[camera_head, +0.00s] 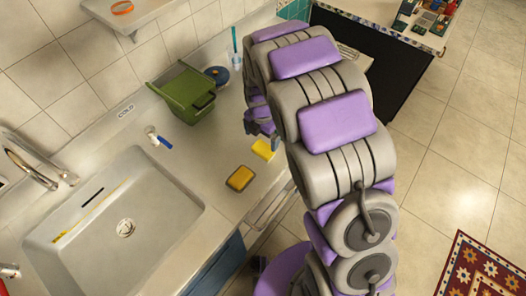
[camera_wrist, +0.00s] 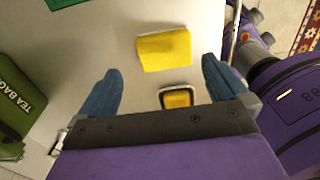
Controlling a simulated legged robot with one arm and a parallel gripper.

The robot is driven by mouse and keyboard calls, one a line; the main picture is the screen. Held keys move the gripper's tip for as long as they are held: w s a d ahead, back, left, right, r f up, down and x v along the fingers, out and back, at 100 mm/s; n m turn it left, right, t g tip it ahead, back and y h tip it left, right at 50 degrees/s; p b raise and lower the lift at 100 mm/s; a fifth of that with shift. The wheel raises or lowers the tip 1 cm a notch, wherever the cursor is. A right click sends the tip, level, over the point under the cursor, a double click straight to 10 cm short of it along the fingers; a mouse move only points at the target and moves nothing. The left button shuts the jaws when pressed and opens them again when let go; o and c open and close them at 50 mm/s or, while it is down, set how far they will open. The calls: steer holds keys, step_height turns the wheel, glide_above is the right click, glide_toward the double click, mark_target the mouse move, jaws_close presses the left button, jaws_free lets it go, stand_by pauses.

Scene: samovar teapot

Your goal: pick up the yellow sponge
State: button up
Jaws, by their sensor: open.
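Two yellow blocks lie on the grey counter in the head view. A plain yellow one (camera_head: 264,149) is just below my gripper (camera_head: 262,125), and a sponge-like one with dark sides (camera_head: 240,178) is nearer the sink. The wrist view shows a larger yellow block (camera_wrist: 164,50) beyond the gap of my gripper (camera_wrist: 160,65), and a smaller yellow piece with a dark and pale rim (camera_wrist: 177,98) between the blue fingers. I cannot tell for sure which block is which across views. My gripper is open and empty; in the head view my arm partly hides it.
A green bin (camera_head: 188,95) stands on the counter at the back; a dark green container marked TEA BAGS (camera_wrist: 18,100) is left in the wrist view. The sink (camera_head: 120,205) is at the left. A blue-and-white item (camera_head: 158,138) lies near its back edge. The counter's front edge is near my arm.

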mark_target(263, 148)
steer(key=shift+s+d+f+b, duration=0.1)
steer(key=shift+f+b, duration=0.35)
steer(key=shift+f, duration=1.25)
steer(key=shift+s+d+f+b, duration=0.1)
steer(key=shift+f+b, duration=0.35)
steer(key=shift+f, duration=1.25)
steer(key=c, duration=0.9)
steer(key=shift+c, duration=0.2)
steer(key=shift+r, duration=0.1)
steer(key=shift+r, duration=0.45)
step_height(263, 148, up, 3)
steer(key=shift+f+p, duration=0.1)
steer(key=shift+p, duration=0.6)
steer(key=s+d+p, duration=0.1)
steer(key=s+d, duration=0.1)
steer(key=s, duration=0.5)
steer(key=s+d+r+p, duration=0.1)
steer(key=s+d, duration=0.1)
steer(key=s, duration=0.6)
steer(key=shift+s+d, duration=0.15)
steer(key=shift+d, duration=0.1)
